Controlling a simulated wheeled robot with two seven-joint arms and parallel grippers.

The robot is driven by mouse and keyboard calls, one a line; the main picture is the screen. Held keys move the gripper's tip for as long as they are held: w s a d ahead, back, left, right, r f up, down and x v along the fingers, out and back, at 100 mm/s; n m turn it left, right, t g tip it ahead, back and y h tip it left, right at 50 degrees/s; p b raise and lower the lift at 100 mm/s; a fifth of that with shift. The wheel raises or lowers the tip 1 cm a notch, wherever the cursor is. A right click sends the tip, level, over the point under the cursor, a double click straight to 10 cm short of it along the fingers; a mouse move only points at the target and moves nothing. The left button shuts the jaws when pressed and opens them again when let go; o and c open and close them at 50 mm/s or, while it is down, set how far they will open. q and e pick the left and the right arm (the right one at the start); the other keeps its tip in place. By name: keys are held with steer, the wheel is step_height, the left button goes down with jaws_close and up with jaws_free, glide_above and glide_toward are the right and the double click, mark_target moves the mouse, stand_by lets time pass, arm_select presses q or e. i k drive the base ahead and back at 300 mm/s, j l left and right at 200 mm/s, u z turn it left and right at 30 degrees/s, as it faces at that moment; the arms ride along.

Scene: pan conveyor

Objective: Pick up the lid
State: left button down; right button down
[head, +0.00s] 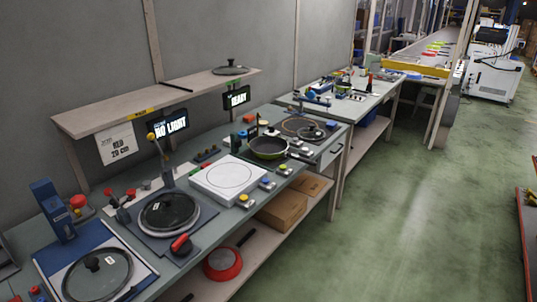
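Several glass lids with dark rims and knobs are in view, and I cannot tell which one the task means. One lid (88,279) lies at the front left of the bench on a white and blue plate. A second lid (180,211) sits in a round fixture left of the white square platform. A third lid (222,70) rests on the wooden shelf above. A smaller lid (311,132) lies at the right end of the bench. Neither of my grippers shows in the head view.
A green pan (268,148) stands right of the white platform (228,177). A red pan (222,264) and cardboard boxes (281,210) are on the lower shelf. The wooden shelf (120,108) overhangs the bench's back. The green floor (400,210) to the right is clear.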

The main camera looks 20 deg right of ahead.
mark_target(168, 211)
steer(key=i+l+u, duration=0.1)
steer(key=l, duration=0.35)
steer(key=i+l+u, duration=0.1)
steer(key=i+l, duration=0.15)
steer(key=l, duration=0.25)
steer(key=i+l+u, duration=0.1)
steer(key=l, duration=0.4)
steer(key=i+l, duration=0.2)
steer(key=l, duration=0.3)
steer(key=i+l+u, duration=0.15)
steer(key=l, duration=0.35)
steer(key=l+u, duration=0.1)
steer(key=l, duration=0.45)
steer(key=i, duration=0.05)
